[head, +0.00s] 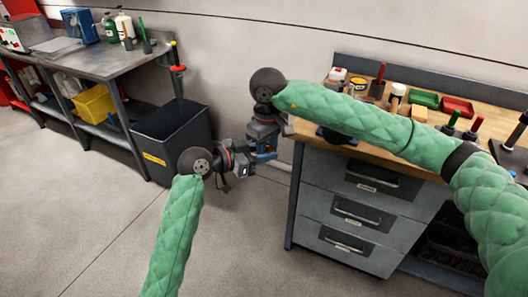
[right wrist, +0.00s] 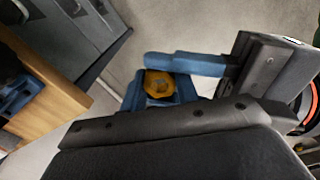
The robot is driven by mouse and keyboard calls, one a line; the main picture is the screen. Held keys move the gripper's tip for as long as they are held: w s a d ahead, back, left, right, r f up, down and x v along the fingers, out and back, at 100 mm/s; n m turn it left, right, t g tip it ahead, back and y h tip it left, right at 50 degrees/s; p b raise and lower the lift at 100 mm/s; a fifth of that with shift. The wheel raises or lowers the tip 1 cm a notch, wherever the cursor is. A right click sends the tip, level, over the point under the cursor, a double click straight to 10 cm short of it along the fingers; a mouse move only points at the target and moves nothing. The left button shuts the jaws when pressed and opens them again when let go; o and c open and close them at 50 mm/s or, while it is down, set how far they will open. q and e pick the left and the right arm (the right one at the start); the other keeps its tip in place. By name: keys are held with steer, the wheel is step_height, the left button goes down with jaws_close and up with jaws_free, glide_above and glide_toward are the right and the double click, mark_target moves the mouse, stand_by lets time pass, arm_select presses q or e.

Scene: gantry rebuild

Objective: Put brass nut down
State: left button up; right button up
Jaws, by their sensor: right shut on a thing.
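The brass nut (right wrist: 160,83) shows in the right wrist view as an orange-gold ring. It sits at the blue fingertips of my right gripper (right wrist: 158,97), which is shut on it. A blue finger of my left gripper (right wrist: 187,63) lies right beside the nut; I cannot tell whether it touches. In the head view my right gripper (head: 264,155) points down in front of the workbench's left end. My left gripper (head: 246,168) comes in from the left and meets it. The nut is hidden there, and the left jaw opening cannot be made out.
A wooden-topped workbench (head: 430,135) with drawers stands at right, holding red (head: 457,106) and green (head: 425,99) trays and tools. A dark open bin (head: 170,125) stands behind my left gripper. A metal table (head: 100,62) is at back left. The floor in front is clear.

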arm_select(q)
steer(key=shift+s+d, duration=0.1)
steer(key=shift+s, duration=0.05)
arm_select(e)
steer(key=o, duration=1.1)
steer(key=shift+w, duration=0.15)
steer(key=shift+c, duration=0.2)
steer(key=shift+r, duration=0.15)
